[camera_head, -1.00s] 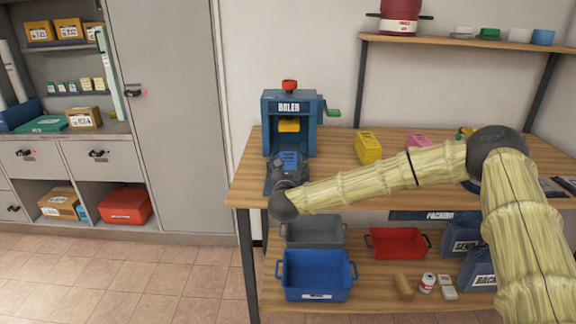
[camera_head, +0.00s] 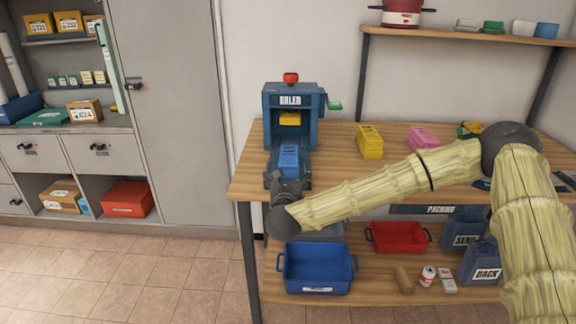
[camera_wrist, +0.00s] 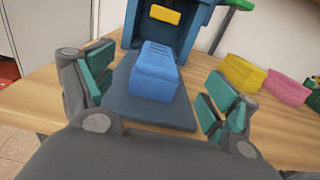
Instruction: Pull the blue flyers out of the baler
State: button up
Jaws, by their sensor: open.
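The baler (camera_head: 270,112) is a blue press with a yellow plate, a red knob on top and a green handle at its right side. The blue flyers (camera_head: 289,158) form a bundle lying at the front of the baler, on its base tray, clear of the opening. The bundle (camera_wrist: 154,72) also shows in the wrist view, on the grey-blue base plate (camera_wrist: 120,99). My gripper (camera_wrist: 155,100) is open, with green-padded fingers apart on both sides of the bundle and nearer the camera. In the head view my gripper (camera_head: 288,180) sits just in front of the bundle.
A yellow bundle (camera_head: 370,143) and a pink bundle (camera_head: 422,137) stand right of the baler on the wooden table (camera_head: 335,150). Below are a blue bin (camera_head: 316,268), a red bin (camera_head: 398,237) and blue bags (camera_head: 482,262). A shelf is above right.

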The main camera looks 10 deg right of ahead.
jog(key=shift+v, duration=1.4)
